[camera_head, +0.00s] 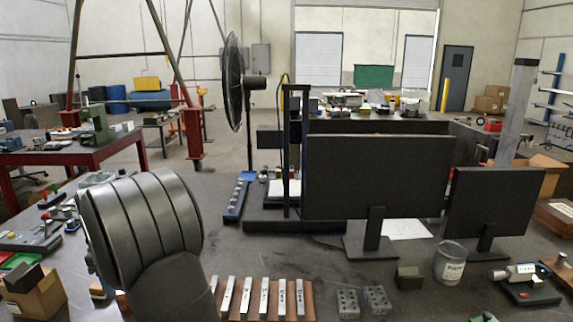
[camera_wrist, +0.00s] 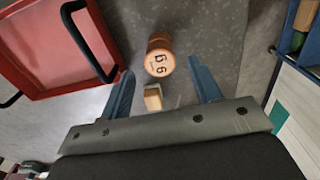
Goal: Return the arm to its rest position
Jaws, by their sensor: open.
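My gripper (camera_wrist: 161,68) shows in the wrist view with its two blue fingers spread wide and nothing held between them. Past the fingertips stands a copper-coloured cylinder (camera_wrist: 159,60) with dark markings on its top, apart from both fingers. A small pale block (camera_wrist: 153,97) lies just below it in the picture. In the head view a large dark ribbed part of my arm fills the lower left; my gripper's fingers cannot be seen there.
A red tray (camera_wrist: 45,88) with black handles lies left in the wrist view. A cardboard box (camera_head: 38,297) is at left.

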